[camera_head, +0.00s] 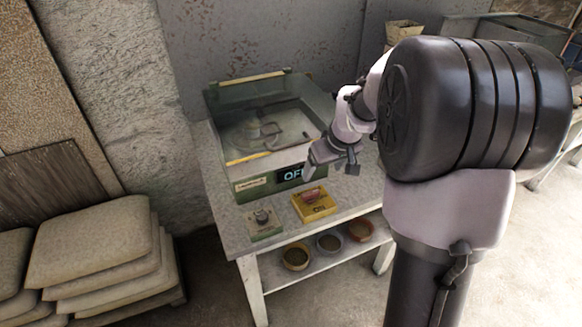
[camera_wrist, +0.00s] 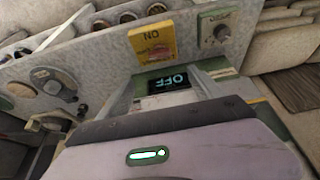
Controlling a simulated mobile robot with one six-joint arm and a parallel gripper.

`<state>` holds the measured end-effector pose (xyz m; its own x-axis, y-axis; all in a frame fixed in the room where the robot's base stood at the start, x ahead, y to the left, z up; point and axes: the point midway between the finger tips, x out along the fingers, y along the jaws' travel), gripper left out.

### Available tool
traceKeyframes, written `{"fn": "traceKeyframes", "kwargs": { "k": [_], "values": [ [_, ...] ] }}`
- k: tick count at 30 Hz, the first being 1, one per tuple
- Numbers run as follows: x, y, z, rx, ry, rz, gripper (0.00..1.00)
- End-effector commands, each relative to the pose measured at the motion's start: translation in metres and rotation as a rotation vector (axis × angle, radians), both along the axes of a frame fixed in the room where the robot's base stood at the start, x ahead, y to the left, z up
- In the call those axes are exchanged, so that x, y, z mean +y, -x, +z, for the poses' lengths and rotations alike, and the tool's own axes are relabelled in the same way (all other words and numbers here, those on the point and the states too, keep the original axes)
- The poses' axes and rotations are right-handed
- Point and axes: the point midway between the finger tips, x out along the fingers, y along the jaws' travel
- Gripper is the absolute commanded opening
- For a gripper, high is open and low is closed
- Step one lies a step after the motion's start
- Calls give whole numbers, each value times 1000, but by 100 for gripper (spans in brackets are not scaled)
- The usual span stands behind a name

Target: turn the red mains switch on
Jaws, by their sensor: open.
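The red mains switch (camera_head: 313,196) sits on a yellow base (camera_head: 319,212) at the front of the bench, before a green-framed machine. In the wrist view the red switch (camera_wrist: 157,52) and yellow base (camera_wrist: 152,36) appear upside down, with the word ON readable. The machine's display (camera_head: 293,174) reads OFF, and it also shows in the wrist view (camera_wrist: 168,82). My gripper (camera_head: 311,170) is open and empty, above and behind the switch near the machine's front. It appears apart from the switch. My gripper's body hides part of the machine in the wrist view.
A plate with a knob (camera_head: 262,217) stands left of the yellow base; its label in the wrist view reads DOSE (camera_wrist: 222,17). The machine (camera_head: 264,120) blocks the space behind. Several small bowls (camera_head: 329,243) sit on the lower shelf. Stacked sacks (camera_head: 95,250) lie left.

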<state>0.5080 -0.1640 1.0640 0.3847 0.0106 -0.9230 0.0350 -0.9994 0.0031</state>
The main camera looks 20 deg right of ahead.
Motion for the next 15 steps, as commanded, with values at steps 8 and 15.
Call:
{"fn": "traceKeyframes", "kwargs": {
  "k": [8, 15],
  "values": [
    [3, -31, -86, 5, -3, 0, 76],
    [3, -51, -131, 3, -2, 0, 76]
  ]
}}
